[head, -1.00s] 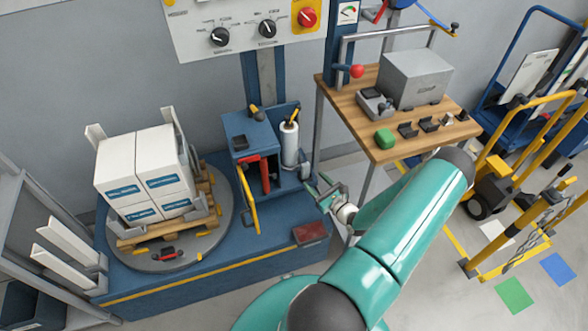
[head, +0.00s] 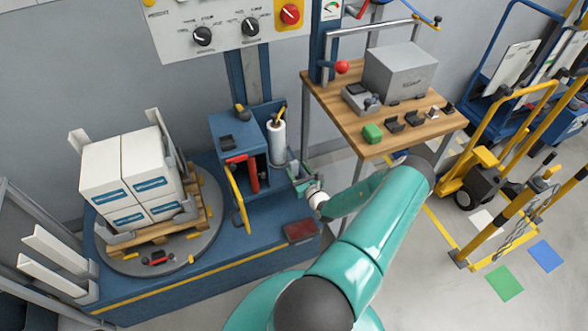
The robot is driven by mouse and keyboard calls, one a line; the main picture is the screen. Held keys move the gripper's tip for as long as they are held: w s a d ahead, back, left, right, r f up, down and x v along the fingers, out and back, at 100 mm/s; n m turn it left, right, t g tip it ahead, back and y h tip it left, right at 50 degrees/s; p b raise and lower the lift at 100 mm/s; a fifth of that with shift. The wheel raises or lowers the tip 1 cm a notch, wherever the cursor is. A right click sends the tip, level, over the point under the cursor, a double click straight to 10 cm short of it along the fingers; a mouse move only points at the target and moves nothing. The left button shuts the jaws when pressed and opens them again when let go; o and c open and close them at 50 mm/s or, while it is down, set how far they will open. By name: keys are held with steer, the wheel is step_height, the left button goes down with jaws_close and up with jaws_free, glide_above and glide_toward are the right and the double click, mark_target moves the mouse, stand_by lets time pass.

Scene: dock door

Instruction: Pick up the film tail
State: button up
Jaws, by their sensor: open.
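A white film roll (head: 278,143) stands upright in the blue wrapper carriage (head: 232,137) beside the turntable. I cannot make out a separate film tail on it; it is too small or hidden. My gripper (head: 296,174) is open, just right of and below the roll's lower end. It appears apart from the roll, and I see nothing between its fingers. The white cartons (head: 122,180) stand stacked on a wooden pallet (head: 150,237) on the round grey turntable (head: 203,240).
A dark red plate (head: 300,231) lies on the blue base (head: 255,268). Yellow barriers (head: 500,232) and a yellow truck (head: 475,175) stand at right.

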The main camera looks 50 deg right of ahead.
mark_target(296, 167)
steer(key=x, duration=0.5)
steer(key=shift+f, duration=0.1)
steer(key=c, duration=1)
steer(key=shift+c, duration=0.2)
